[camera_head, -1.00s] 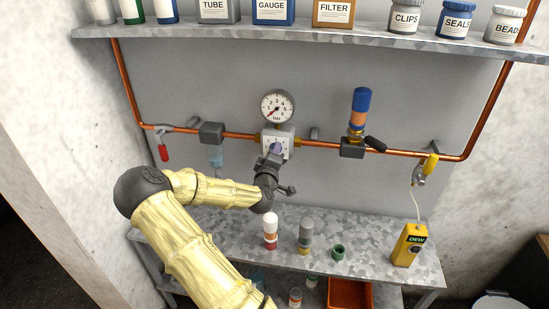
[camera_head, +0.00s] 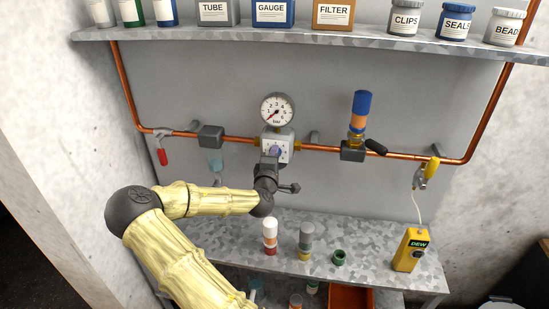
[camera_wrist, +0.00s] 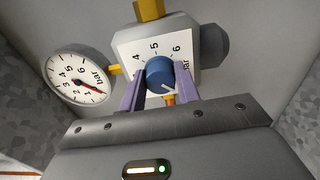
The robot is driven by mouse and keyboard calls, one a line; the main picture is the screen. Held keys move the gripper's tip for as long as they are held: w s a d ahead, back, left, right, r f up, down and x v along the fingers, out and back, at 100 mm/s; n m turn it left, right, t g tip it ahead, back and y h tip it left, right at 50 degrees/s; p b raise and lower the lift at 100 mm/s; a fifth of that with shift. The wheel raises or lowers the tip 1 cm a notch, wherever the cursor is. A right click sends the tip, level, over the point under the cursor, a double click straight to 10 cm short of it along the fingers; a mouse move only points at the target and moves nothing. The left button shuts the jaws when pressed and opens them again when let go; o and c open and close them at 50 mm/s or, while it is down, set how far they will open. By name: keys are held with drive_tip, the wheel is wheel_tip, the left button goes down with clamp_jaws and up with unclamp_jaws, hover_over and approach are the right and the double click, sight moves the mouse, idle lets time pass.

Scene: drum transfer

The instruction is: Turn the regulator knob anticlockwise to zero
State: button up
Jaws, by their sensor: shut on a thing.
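The regulator is a pale square block (camera_head: 287,153) on the copper pipe, and its numbered face (camera_wrist: 134,45) shows 4, 5, 6 and "bar" in the wrist view. Its blue round knob (camera_wrist: 158,72) has a white pointer mark at its lower right; the numbers on that side are hidden. My gripper (camera_wrist: 159,83) has its purple fingers on either side of the knob, shut on it. The gripper (camera_head: 272,155) covers part of the regulator in the head view. The round gauge (camera_head: 277,109) above has its red needle near the low end; it also shows in the wrist view (camera_wrist: 72,72).
A red-handled valve (camera_head: 162,156) is left and a blue-orange fitting (camera_head: 361,105) right on the pipe (camera_head: 325,148). Below, the metal bench (camera_head: 365,235) holds small bottles (camera_head: 270,238), a green ring (camera_head: 339,257) and a yellow DEW meter (camera_head: 411,250). A loaded shelf (camera_head: 330,39) runs above.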

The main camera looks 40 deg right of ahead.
drive_tip(key=o, duration=1)
drive_tip(key=shift+a, duration=0.1)
drive_tip(key=b+v, duration=1.6)
drive_tip(key=v, duration=0.1)
drive_tip(key=shift+s, duration=0.15)
drive_tip(key=shift+f, duration=0.1)
